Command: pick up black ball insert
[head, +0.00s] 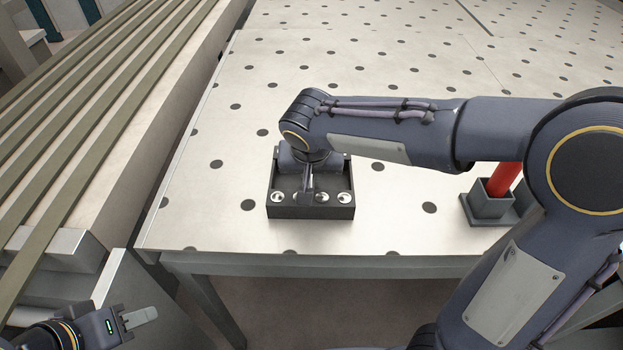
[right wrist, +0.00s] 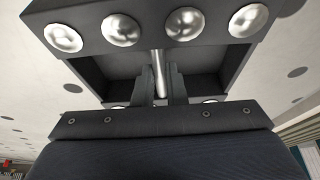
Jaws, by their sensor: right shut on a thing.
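The black ball insert (head: 311,212) is a dark, box-like block with shiny steel balls along its near side. It is at the near edge of the perforated table, either on the top or barely above it; I cannot tell which. My right gripper (head: 308,186) points down into its middle. In the right wrist view, the fingers (right wrist: 160,86) are shut on a thin metal rod in the middle of the insert (right wrist: 95,75). My arm hides the insert's far part in the head view. My left gripper (head: 141,317) is low at the left, away from the table; its jaw gap is unclear.
The pale table (head: 240,130) with round holes is mostly clear behind and left of the insert. A red cylinder (head: 503,179) stands in a grey square holder (head: 490,203) at the right. A slatted machine bed (head: 110,100) runs along the left.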

